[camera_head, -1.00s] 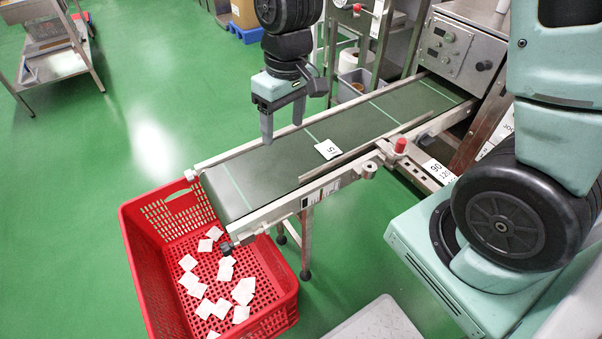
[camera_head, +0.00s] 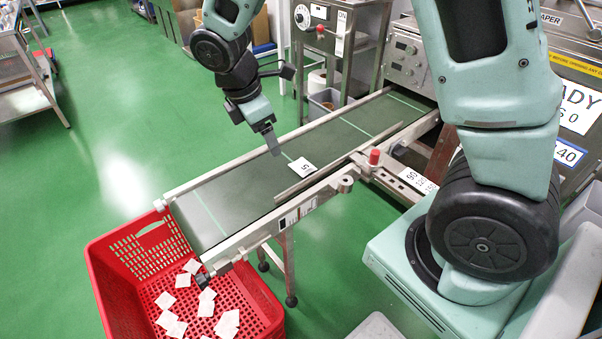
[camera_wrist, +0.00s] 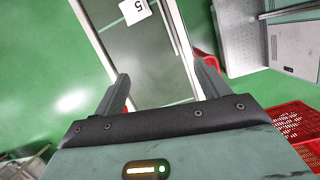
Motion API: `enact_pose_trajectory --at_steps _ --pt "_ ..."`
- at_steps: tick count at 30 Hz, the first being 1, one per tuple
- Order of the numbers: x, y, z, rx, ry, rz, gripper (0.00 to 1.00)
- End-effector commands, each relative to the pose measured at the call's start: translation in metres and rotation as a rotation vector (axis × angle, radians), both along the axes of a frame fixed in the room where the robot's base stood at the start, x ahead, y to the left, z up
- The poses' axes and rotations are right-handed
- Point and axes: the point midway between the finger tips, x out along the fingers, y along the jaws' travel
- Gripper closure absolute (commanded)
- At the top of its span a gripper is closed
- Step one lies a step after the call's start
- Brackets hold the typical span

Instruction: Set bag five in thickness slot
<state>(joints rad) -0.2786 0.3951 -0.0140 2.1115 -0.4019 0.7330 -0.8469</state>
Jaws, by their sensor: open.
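A small white bag marked 5 (camera_head: 301,168) lies flat on the dark green conveyor belt (camera_head: 245,190), just right of a pale cross stripe. It also shows at the top of the wrist view (camera_wrist: 133,11), cut by the frame edge. My gripper (camera_head: 273,148) hangs over the belt just left of the bag, apart from it. In the wrist view my gripper (camera_wrist: 163,78) has its two fingers wide apart with nothing between them.
A red crate (camera_head: 108,290) with several loose white bags stands under the belt's near end. A red knob (camera_head: 374,157) and a metal guide rail (camera_head: 315,180) border the belt's right side. A control panel (camera_head: 408,55) stands at its far end. Green floor lies open on the left.

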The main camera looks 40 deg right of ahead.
Motion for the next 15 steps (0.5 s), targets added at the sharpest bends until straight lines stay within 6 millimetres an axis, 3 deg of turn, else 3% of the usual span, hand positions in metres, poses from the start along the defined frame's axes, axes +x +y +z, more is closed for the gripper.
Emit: enact_pose_trajectory --at_steps 1,5,10,15 --pt "0.014 -0.018 -0.012 -0.038 0.020 0.046 0.25" --pt "0.035 -0.047 -0.021 -0.105 0.053 0.142 0.25" --pt "0.040 -0.061 -0.038 -0.124 0.067 0.170 0.25" --pt "0.039 -0.074 -0.070 -0.122 0.068 0.169 0.25"
